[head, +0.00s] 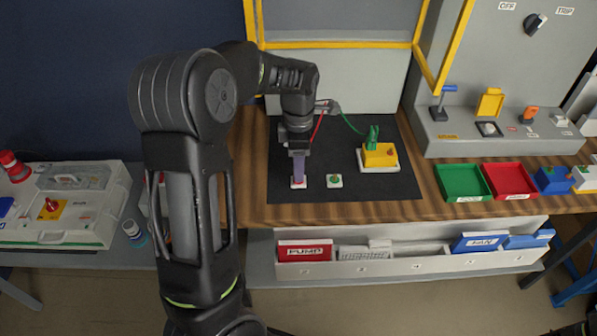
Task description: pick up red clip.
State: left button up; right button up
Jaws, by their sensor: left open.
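My left gripper (298,176) points straight down over the black mat (350,195), at a white pad with a red mark (299,184). Its jaws are open, though from this side the gap between the fingers hardly shows. A red lead (317,128) runs from the grey fitting behind down to the gripper. The red clip itself cannot be made out; the gripper and wrist cover the lead's lower end. A green clip (373,135) on a green lead stands on a yellow block (380,155) to the right.
A white pad with a green mark (335,181) lies just right of the gripper. A green tray (461,183) and red tray (511,181) stand farther right. A grey switch panel (470,135) rises behind them. The mat's front right is clear.

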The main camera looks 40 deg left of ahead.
pick_arm(q)
jog(key=shift+f, duration=1.5)
grip_shut()
